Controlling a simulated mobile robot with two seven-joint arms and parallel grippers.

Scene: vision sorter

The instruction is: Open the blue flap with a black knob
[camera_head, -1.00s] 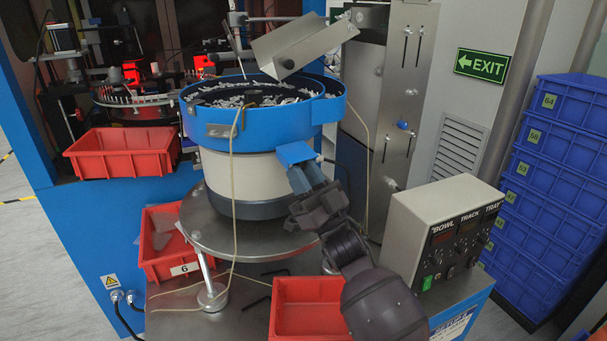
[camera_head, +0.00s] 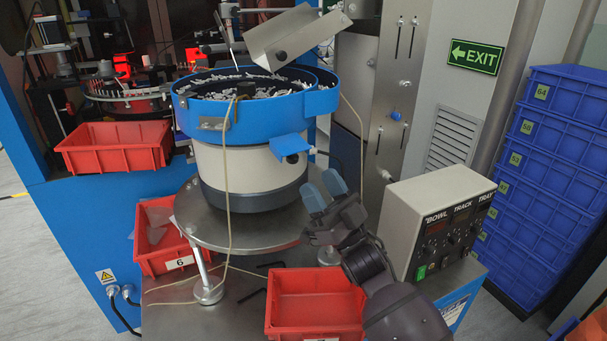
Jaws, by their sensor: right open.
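The blue flap (camera_head: 287,145) sits on the front right side of the bowl feeder (camera_head: 250,170), just under the blue bowl rim. Its black knob (camera_head: 292,158) shows on the lower part of the flap. My right gripper (camera_head: 325,190) is open and empty, below and to the right of the flap, with its blue-grey fingertips pointing up. It is apart from the flap and the knob. Whether the flap is fully shut or partly raised is hard to tell. My left gripper is not in view.
The bowl stands on a round metal plate (camera_head: 190,215). Red bins stand at the left (camera_head: 115,150), under the plate (camera_head: 150,240) and in front (camera_head: 316,300). A control box (camera_head: 440,225) is right of my right arm. Blue crates (camera_head: 555,150) are stacked at far right.

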